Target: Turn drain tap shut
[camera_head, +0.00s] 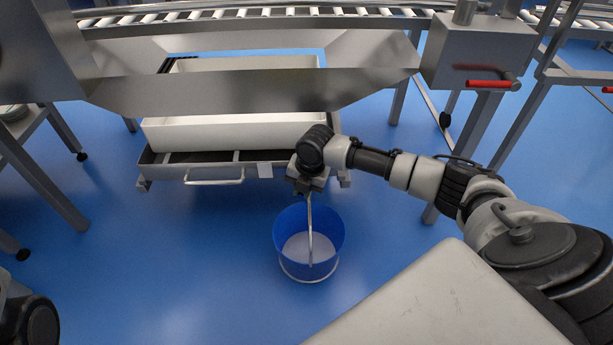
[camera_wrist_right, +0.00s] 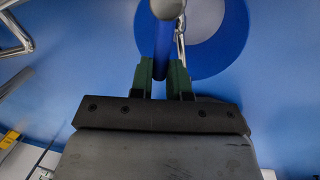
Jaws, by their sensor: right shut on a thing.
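My right gripper (camera_head: 305,192) is low in front of the right end of the tub carrier, above a blue bucket. In the right wrist view its green fingers (camera_wrist_right: 166,82) are shut on a blue lever (camera_wrist_right: 162,60) with a grey end, which looks like the drain tap's lever. In the head view the gripper and wrist hide the tap. The blue bucket (camera_head: 282,232) stands on the floor below, its metal bail raised; part of it also shows in the right wrist view (camera_wrist_right: 232,45). My left gripper is not in view.
The white tub (camera_head: 225,134) sits on a metal carrier (camera_head: 160,172) with a front handle (camera_head: 214,182). A sloped metal chute (camera_head: 215,92) and a roller conveyor (camera_head: 260,14) are above. A grey box with a red lever (camera_head: 488,84) hangs at right. Blue floor is clear left of the bucket.

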